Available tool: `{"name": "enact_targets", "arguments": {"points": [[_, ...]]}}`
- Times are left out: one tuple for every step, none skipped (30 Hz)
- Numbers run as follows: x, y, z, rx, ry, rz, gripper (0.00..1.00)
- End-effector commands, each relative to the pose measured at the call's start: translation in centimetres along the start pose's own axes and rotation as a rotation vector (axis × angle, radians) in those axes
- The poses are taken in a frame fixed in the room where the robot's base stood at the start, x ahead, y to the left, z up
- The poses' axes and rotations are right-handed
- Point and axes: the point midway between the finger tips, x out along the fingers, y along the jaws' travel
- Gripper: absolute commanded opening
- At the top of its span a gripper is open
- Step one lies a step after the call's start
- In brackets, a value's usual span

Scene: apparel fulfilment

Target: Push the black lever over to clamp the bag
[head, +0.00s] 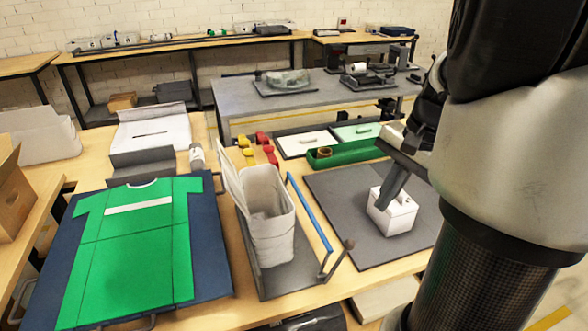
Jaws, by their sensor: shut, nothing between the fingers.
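A white open-topped bag (272,240) stands upright on a dark grey base (276,285), its tall back flap raised. A blue bar (309,213) runs along its right side, apart from the bag. A short lever with a dark knob (349,243) leans up and right from the front end of this bar; it looks like the task's black lever. My gripper (383,207) is shut and empty, pointing down, to the right of and above the knob in the picture. It overlaps a white box; I cannot tell whether they touch. The gripper appears apart from the lever.
The white box (401,219) stands on a dark grey mat (345,205). A green tray (342,157) lies behind it. A green shirt (140,240) lies on a blue board at left. Red and yellow pieces (262,139) lie behind the bag. My arm covers the right side.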

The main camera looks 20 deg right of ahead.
Motion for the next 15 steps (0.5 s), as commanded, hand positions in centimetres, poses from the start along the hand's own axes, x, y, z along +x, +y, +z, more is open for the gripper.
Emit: {"name": "enact_targets", "arguments": {"points": [[-0.1,0.0,0.0,0.002,0.001,-0.001,0.0],[-0.1,0.0,0.0,0.001,0.001,-0.001,0.0],[-0.1,0.0,0.0,0.0,0.001,-0.001,0.0],[-0.1,0.0,0.0,0.0,0.001,0.0,0.0],[-0.1,0.0,0.0,-0.001,0.001,0.0,0.0],[-0.1,0.0,0.0,-0.001,0.001,0.0,0.0],[-0.1,0.0,0.0,-0.002,0.001,0.0,0.0],[0.0,-0.1,0.1,-0.002,0.001,0.0,0.0],[0.1,0.0,0.1,-0.002,0.0,0.0,0.0],[0.3,0.0,0.1,-0.003,0.0,0.0,0.0],[0.5,0.0,0.1,-0.003,0.0,0.001,0.0],[0.9,0.0,0.1,-0.003,0.0,0.001,0.0],[1.3,0.0,0.1,-0.004,0.0,0.001,0.0],[1.8,0.0,0.1,-0.004,-0.002,0.002,0.0],[2.5,0.0,0.1,-0.004,-0.002,0.002,0.0]]}}
